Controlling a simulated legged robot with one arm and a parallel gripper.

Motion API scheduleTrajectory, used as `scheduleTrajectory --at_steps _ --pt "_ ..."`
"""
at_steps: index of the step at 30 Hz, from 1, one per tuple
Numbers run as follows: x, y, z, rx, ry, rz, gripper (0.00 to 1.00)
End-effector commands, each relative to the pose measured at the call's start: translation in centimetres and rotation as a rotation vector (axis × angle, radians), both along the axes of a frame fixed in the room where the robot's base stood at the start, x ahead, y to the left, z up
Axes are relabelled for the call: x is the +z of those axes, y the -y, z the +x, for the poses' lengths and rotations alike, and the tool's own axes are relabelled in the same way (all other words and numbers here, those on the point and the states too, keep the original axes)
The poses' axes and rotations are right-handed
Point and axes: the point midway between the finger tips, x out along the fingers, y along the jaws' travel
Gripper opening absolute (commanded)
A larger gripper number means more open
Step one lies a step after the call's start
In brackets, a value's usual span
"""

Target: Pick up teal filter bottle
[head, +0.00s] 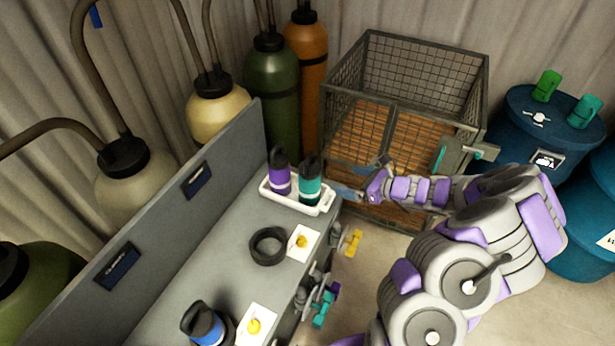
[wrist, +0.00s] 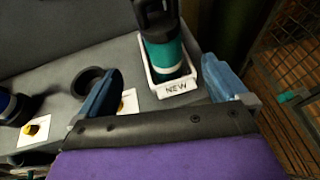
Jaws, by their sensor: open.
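The teal filter bottle (head: 311,181) stands upright in the right end of a white tray (head: 325,204) on the grey bench. It has a black top and a pale band. In the wrist view the teal bottle (wrist: 168,58) stands in the white tray (wrist: 176,89), whose front reads "NEW". My gripper (head: 362,180) is to the right of the bottle in the head view. In the wrist view my gripper (wrist: 165,88) is open, with blue fingers on either side of the tray's front and the bottle beyond them, apart from both.
A purple bottle (head: 279,173) stands beside the teal one in the tray. A black ring (head: 268,246) and a blue bottle (head: 206,325) are nearer on the bench. A wire cage (head: 405,100) stands behind my arm. Valve handles (head: 323,305) stick out of the bench front.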

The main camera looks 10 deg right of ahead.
Motion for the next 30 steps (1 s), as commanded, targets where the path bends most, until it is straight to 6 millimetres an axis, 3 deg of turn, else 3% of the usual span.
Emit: scheduleTrajectory --at_steps 18,30 --pt "-4.0 -6.4 6.6 0.003 -0.001 -0.003 1.0" --pt "-5.1 -8.6 8.9 0.003 -0.001 -0.004 1.0"
